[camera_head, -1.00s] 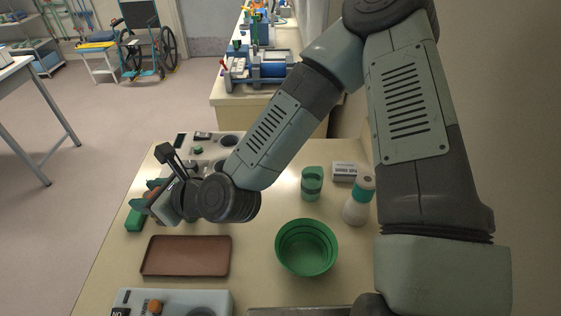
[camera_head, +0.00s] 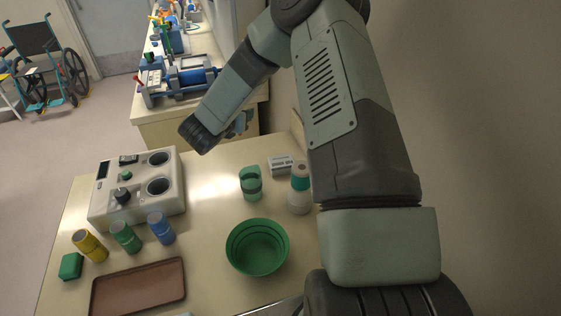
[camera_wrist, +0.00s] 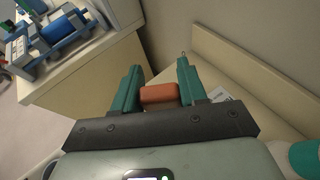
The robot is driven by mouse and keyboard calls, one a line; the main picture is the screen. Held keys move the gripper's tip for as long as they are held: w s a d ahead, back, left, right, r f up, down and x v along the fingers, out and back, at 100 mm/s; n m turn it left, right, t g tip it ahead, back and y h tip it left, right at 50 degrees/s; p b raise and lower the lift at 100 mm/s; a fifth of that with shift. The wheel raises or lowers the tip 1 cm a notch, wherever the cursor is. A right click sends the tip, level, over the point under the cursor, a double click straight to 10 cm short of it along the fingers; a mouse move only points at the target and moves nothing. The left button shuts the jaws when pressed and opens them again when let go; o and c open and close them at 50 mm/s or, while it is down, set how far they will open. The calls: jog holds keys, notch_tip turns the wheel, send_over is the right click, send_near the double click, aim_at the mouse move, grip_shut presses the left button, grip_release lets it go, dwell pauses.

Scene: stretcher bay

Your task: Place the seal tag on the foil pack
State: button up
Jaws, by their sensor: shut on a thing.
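My gripper (camera_wrist: 159,68) is shut on a small terracotta-red block, apparently the seal tag (camera_wrist: 159,94), held between its teal fingers in the wrist view. In the head view my gripper is mostly hidden behind the wrist, at the back of the table; the block is not visible there. A small flat grey-white pack with dark print, probably the foil pack (camera_head: 281,165), lies at the back right of the table. In the wrist view a pale printed piece of it (camera_wrist: 219,95) shows just right of the right finger. The held block is apart from it.
A green cup (camera_head: 251,184) and a white bottle with a teal band (camera_head: 299,190) stand close to the pack. A green bowl (camera_head: 257,247), brown tray (camera_head: 137,287), several coloured cylinders and a control box (camera_head: 108,209) occupy the front and left. A wall borders the right.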

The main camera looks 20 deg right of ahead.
jog(key=s+d+r+m+g+h, duration=0.2)
jog(key=d+m+g+h, duration=0.35)
jog(key=d, duration=0.75)
jog(key=m, duration=0.1)
send_over(286, 158)
notch_tip(286, 158, down, 4)
jog(key=shift+y, duration=0.25)
notch_tip(286, 158, down, 11)
jog(key=shift+s+r, duration=0.1)
jog(key=shift+r, duration=0.05)
jog(key=o, duration=1)
jog(key=shift+g, duration=0.35)
